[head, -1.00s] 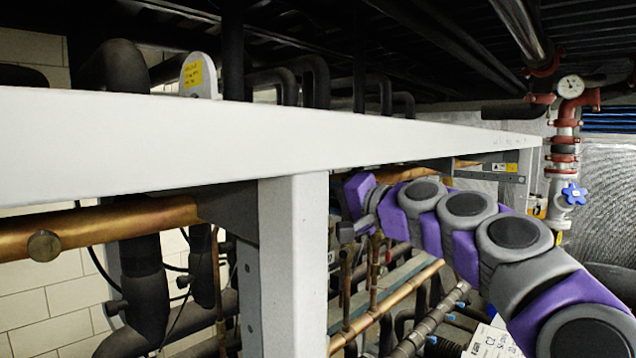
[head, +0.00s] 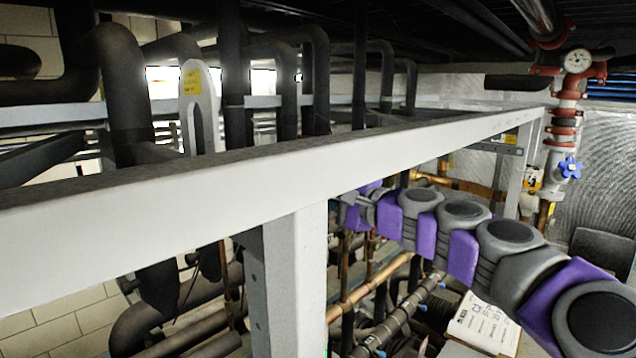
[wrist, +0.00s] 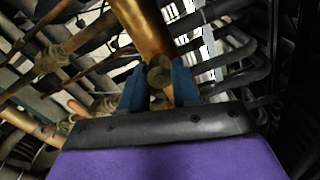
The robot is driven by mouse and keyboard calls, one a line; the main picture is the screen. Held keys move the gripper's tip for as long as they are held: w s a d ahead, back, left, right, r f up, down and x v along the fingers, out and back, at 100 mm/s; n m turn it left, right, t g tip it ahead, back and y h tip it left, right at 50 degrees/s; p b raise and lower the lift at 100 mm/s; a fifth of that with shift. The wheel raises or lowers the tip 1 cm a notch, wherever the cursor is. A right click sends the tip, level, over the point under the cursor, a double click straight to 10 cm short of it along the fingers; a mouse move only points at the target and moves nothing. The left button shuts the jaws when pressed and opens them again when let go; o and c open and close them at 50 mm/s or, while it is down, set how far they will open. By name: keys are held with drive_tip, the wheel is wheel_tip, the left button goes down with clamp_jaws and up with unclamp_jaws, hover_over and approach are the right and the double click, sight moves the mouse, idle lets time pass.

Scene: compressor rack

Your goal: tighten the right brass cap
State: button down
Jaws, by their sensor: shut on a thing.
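In the wrist view a round brass cap (wrist: 159,74) sits at the lower end of a thick copper pipe (wrist: 143,28). My gripper (wrist: 159,86) has its two blue fingers on either side of the cap and is shut on it. I cannot tell from this view whether it is the right one of several caps. In the head view my purple and grey arm reaches behind the white frame post, and the gripper end and the cap are hidden there.
A white steel beam (head: 200,205) crosses the head view, with a white post (head: 297,285) below it. Black pipes (head: 128,85) stand behind. A red valve assembly with a gauge (head: 577,62) and blue handwheel (head: 570,167) is at right.

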drive_tip(key=shift+f+m, duration=0.3)
drive_tip(key=c, duration=1.2)
unclamp_jaws()
drive_tip(key=shift+d, duration=0.1)
drive_tip(key=shift+c, duration=0.2)
drive_tip(key=o, duration=0.4)
drive_tip(key=shift+w+d+r, duration=0.1)
drive_tip(key=shift+w+d, duration=0.05)
drive_tip(key=shift+d, duration=0.2)
drive_tip(key=shift+r, duration=0.1)
drive_tip(key=shift+s, duration=0.2)
drive_tip(key=shift+b+v, duration=1.6)
drive_tip(key=shift+v, duration=6.95)
drive_tip(key=shift+w+d, duration=0.1)
